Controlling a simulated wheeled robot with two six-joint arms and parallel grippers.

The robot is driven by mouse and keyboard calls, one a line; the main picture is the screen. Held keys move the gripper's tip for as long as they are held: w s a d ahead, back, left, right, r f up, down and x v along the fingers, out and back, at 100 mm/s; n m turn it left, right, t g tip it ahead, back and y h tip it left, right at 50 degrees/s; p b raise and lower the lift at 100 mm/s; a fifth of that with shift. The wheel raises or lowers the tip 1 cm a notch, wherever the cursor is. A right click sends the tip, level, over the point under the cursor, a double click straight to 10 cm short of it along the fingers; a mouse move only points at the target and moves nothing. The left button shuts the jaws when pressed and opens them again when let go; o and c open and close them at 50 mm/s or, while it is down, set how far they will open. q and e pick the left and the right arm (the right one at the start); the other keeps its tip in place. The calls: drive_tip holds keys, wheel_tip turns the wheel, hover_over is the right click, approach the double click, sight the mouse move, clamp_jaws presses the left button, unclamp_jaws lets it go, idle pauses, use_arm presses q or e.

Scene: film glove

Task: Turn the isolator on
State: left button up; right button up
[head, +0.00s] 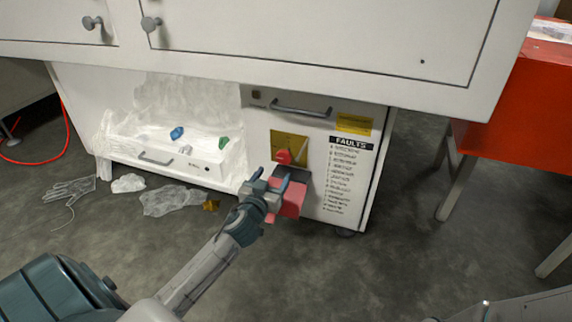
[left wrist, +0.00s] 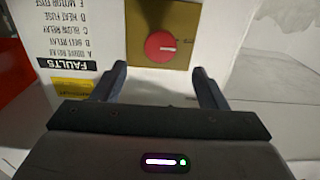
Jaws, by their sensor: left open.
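The isolator is a round red knob (head: 283,157) on a yellow plate (head: 290,139) on the front of the white cabinet. The knob also shows in the left wrist view (left wrist: 160,47), upside down there, with a short pale line lying roughly level across its face. My left gripper (head: 269,177) is open in front of the cabinet, close to the knob. In the left wrist view its fingers (left wrist: 161,72) stand apart, with the knob seen between and beyond their tips; I see no contact. My right gripper is not in view.
A pink-red block (head: 291,199) shows beside my left gripper, partly hidden. A FAULTS list (head: 350,143) is right of the plate. A white overhang (head: 300,60) is above; a red bench (head: 520,105) stands right.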

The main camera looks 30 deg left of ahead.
sight(283, 159)
use_arm(q)
drive_tip(key=b+x, duration=0.1)
drive_tip(key=x, duration=0.7)
drive_tip(key=shift+w+f+b, duration=0.1)
drive_tip(key=shift+w+b, duration=0.1)
drive_tip(key=shift+b, duration=0.2)
drive_tip(key=c, duration=1)
